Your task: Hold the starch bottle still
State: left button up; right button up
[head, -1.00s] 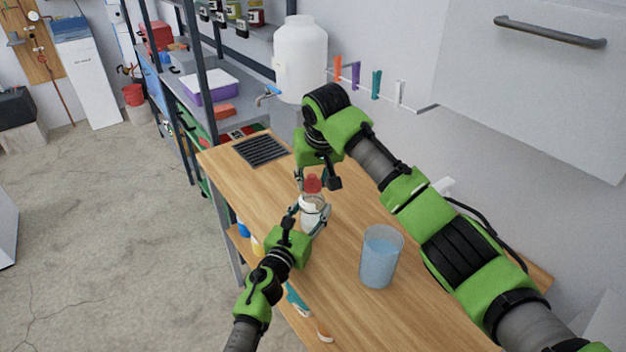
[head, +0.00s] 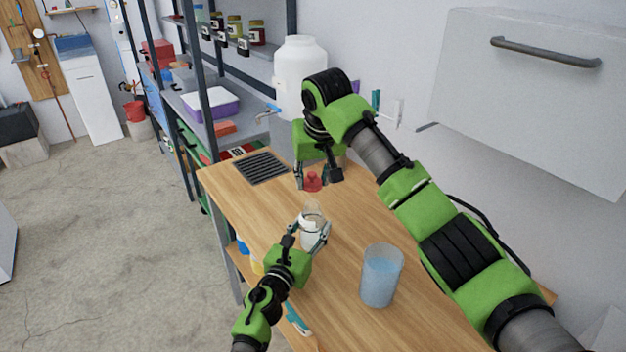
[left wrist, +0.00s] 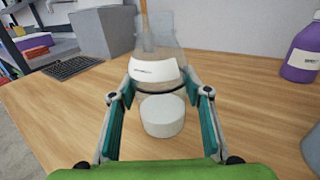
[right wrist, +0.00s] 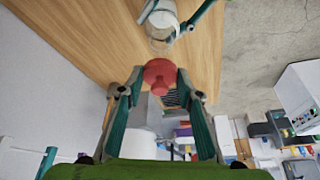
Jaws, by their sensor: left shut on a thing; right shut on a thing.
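The starch bottle (head: 311,236) stands upright on the wooden bench, clear at the top and white below, its mouth uncovered. My left gripper (head: 313,238) is shut around its body from the near side. In the left wrist view the bottle's white part (left wrist: 162,116) shows between the fingers. My right gripper (head: 316,180) is shut on a red cap (head: 313,182) above the bottle, with a gap between them. In the right wrist view the cap (right wrist: 160,74) sits between the fingertips and the bottle (right wrist: 160,16) lies beyond it.
A beaker of blue liquid (head: 381,276) stands to the right of the bottle. A dark grate (head: 262,167) lies at the bench's far left corner. A large white container (head: 300,80) stands behind. A purple bottle (left wrist: 302,52) shows at the right in the left wrist view.

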pick_arm(q)
jog(key=o, duration=1.2)
jog(key=shift+a, duration=0.1)
